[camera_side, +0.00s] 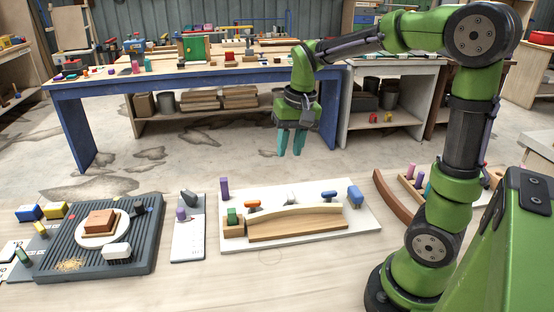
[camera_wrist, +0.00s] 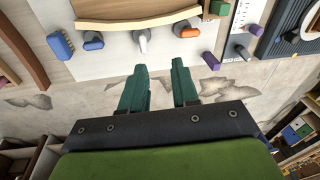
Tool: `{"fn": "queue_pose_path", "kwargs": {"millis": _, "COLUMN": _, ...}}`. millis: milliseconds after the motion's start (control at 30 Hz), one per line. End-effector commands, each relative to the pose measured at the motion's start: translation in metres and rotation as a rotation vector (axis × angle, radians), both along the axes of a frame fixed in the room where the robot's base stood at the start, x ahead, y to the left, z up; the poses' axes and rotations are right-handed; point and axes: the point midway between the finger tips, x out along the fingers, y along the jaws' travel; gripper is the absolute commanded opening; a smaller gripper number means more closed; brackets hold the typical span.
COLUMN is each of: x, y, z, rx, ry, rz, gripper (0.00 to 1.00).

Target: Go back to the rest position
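My gripper (camera_side: 290,142) hangs in the air, pointing down, above and behind the white board (camera_side: 293,240). Its two teal fingers also show in the wrist view (camera_wrist: 159,90), apart, with nothing between them. On the board lie a pale curved wooden stringer (camera_side: 293,211) and a wooden block (camera_side: 297,226) along its front side. The stringer also shows at the top of the wrist view (camera_wrist: 138,22). No part touches my gripper.
Beside the board are a small white tray (camera_side: 188,245) and a grey ribbed board (camera_side: 60,258) with blocks. A curved brown wooden piece (camera_side: 393,197) lies at right. A blue-legged bench (camera_side: 75,125) stands behind. Air around the gripper looks clear.

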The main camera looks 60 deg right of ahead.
Motion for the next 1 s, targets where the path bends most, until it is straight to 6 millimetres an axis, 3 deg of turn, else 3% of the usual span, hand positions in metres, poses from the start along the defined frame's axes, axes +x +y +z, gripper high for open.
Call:
{"fn": "queue_pose_path", "kwargs": {"millis": 200, "x": -0.047, "y": 0.063, "z": 0.018, "rx": 0.026, "ry": -0.24, "rz": 0.155, "gripper": 0.3}}
{"fn": "queue_pose_path", "kwargs": {"millis": 400, "x": -0.087, "y": 0.1, "z": 0.025, "rx": 0.022, "ry": -0.419, "rz": 0.253, "gripper": 0.3}}
{"fn": "queue_pose_path", "kwargs": {"millis": 600, "x": -0.105, "y": 0.112, "z": 0.032, "rx": 0.014, "ry": -0.496, "rz": 0.29, "gripper": 0.3}}
{"fn": "queue_pose_path", "kwargs": {"millis": 1000, "x": -0.106, "y": 0.113, "z": 0.036, "rx": 0.013, "ry": -0.51, "rz": 0.294, "gripper": 0.3}}
